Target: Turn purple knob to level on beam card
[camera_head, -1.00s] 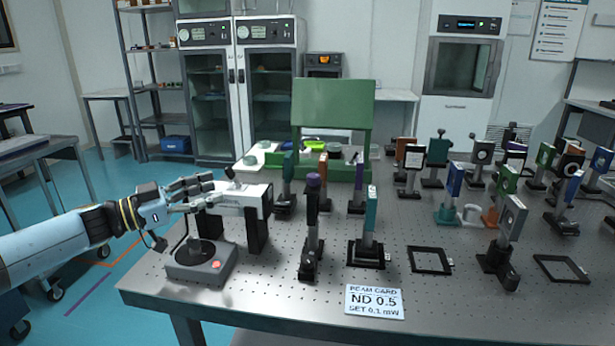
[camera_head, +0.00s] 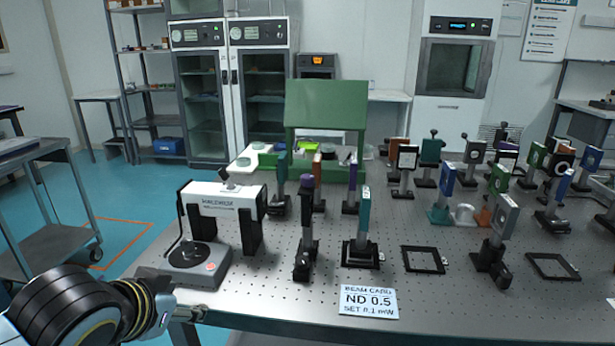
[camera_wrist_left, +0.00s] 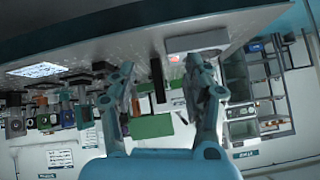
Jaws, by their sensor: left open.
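The purple knob (camera_head: 307,181) sits on top of a dark upright optic mount on the table, left of the teal-plated mount (camera_head: 364,215). The beam card (camera_head: 369,302) is a white label at the table's front edge, reading "ND 0.5, SET 0.1 mW". It also shows, upside down and unreadable, in the left wrist view (camera_wrist_left: 38,70). My left gripper (camera_head: 190,312) is low at the table's front left corner, well apart from the knob. In the left wrist view its two fingers (camera_wrist_left: 170,75) are spread with nothing between them. My right gripper is not in view.
Empty black square frames (camera_head: 424,259) lie on the perforated table (camera_head: 450,310). Several optic mounts crowd the right. A green stand (camera_head: 326,105) is at the back.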

